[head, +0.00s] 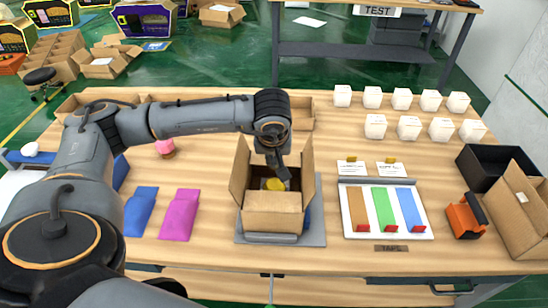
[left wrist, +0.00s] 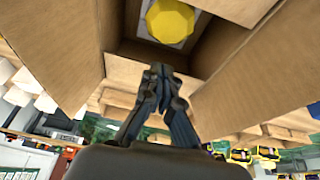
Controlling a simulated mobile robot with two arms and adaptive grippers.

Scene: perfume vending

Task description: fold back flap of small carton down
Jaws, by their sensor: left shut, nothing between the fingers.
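The small brown carton (head: 272,222) stands open-topped on a grey mat at the middle of the table. Its left flap (head: 240,170) and right flap (head: 307,172) stand up. A yellow round item (head: 274,184) lies inside; it also shows in the left wrist view (left wrist: 170,20). My left gripper (head: 280,174) points down at the back of the carton opening. In the left wrist view its fingers (left wrist: 160,70) are together and empty, close to the carton's edge. The back flap is largely hidden by my gripper; I cannot tell its angle or any contact. My right gripper is out of view.
The grey mat (head: 313,236) holds the carton. Right of it is a white tray (head: 422,228) with brown, green and blue strips, and an orange tape dispenser (head: 464,218). Blue (head: 140,212) and magenta (head: 180,214) packets lie left. Several white boxes (head: 376,127) stand at the back right.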

